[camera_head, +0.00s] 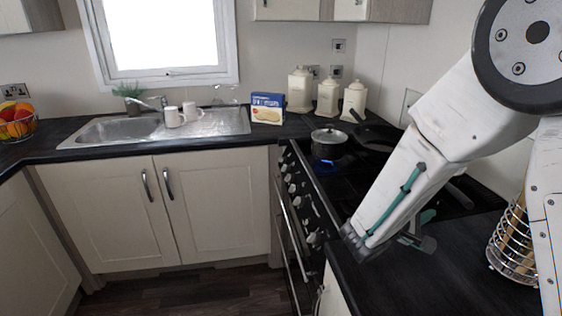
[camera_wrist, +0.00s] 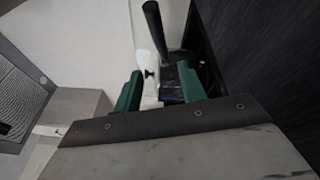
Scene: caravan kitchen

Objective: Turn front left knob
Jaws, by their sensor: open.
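The stove (camera_head: 322,192) stands right of the corner, with a row of several silver knobs (camera_head: 292,188) on its front. A knob (camera_head: 313,240) nearest to me sits apart from the others. I cannot tell which one is the front left knob. My gripper (camera_head: 415,238) is at the near end of the stove, above the dark counter, partly hidden by my white arm. In the wrist view its two green fingers (camera_wrist: 160,88) are spread with nothing held between them. A dark bar (camera_wrist: 155,28) and a small dark piece show beyond the fingers, too unclear to name.
A wire utensil holder (camera_head: 513,245) stands at right. The oven handle (camera_head: 291,225) juts out. Floor (camera_head: 185,292) before the cupboards is clear.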

